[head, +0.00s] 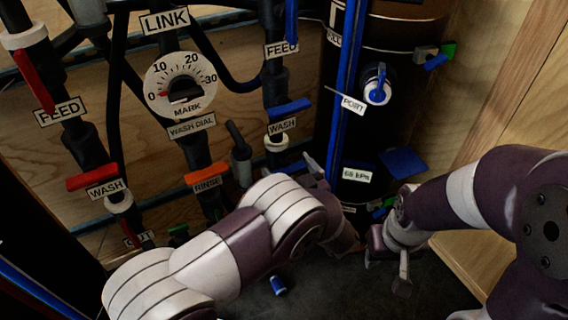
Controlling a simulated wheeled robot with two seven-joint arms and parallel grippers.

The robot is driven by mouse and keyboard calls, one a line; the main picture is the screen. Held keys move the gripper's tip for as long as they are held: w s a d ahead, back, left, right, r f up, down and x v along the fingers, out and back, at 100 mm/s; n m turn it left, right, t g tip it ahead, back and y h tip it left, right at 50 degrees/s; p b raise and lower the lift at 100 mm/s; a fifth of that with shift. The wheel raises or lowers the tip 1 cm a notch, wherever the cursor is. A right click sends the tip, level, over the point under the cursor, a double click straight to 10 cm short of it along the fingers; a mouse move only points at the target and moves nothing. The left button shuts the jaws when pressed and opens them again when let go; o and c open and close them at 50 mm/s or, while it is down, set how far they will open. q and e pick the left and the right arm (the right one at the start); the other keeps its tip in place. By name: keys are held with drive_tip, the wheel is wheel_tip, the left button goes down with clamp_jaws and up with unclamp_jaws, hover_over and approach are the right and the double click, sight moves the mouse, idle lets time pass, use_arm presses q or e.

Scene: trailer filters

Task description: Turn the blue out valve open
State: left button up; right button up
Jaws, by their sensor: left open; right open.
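I see no blue valve with a readable OUT label; the lower end of the blue line is hidden behind my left arm. On that line, a blue handle (290,109) sits above a WASH label, and another blue handle (291,22) stands upright by the FEED label. My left gripper (337,212) is at the foot of the black tank, partly hidden by its own wrist; it is open. My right gripper (388,262) is open and empty above the dark floor, just right of the left one. Neither visibly touches a handle.
The black tank (340,120) carries a blue-and-white port (377,92) and a blue flap (403,163). Left are red handles (92,177), an orange rinse handle (206,174) and a dial (181,85). A small blue piece (278,285) shows below my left arm. A wooden wall bounds the right.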

use_arm(q)
drive_tip(key=c, duration=0.7)
drive_tip(key=shift+r, duration=0.1)
drive_tip(key=n, duration=0.3)
drive_tip(key=shift+n, duration=0.4)
drive_tip(key=n, duration=0.3)
drive_tip(key=shift+s+n, duration=0.1)
drive_tip(key=shift+n, duration=0.2)
drive_tip(key=n+b, duration=0.1)
drive_tip(key=n, duration=0.1)
drive_tip(key=n+b, duration=0.1)
drive_tip(key=n, duration=0.2)
drive_tip(key=shift+a+f, duration=0.1)
drive_tip(key=shift+f, duration=0.1)
drive_tip(key=shift+n+b, duration=1.35)
drive_tip(key=shift+n, duration=1.45)
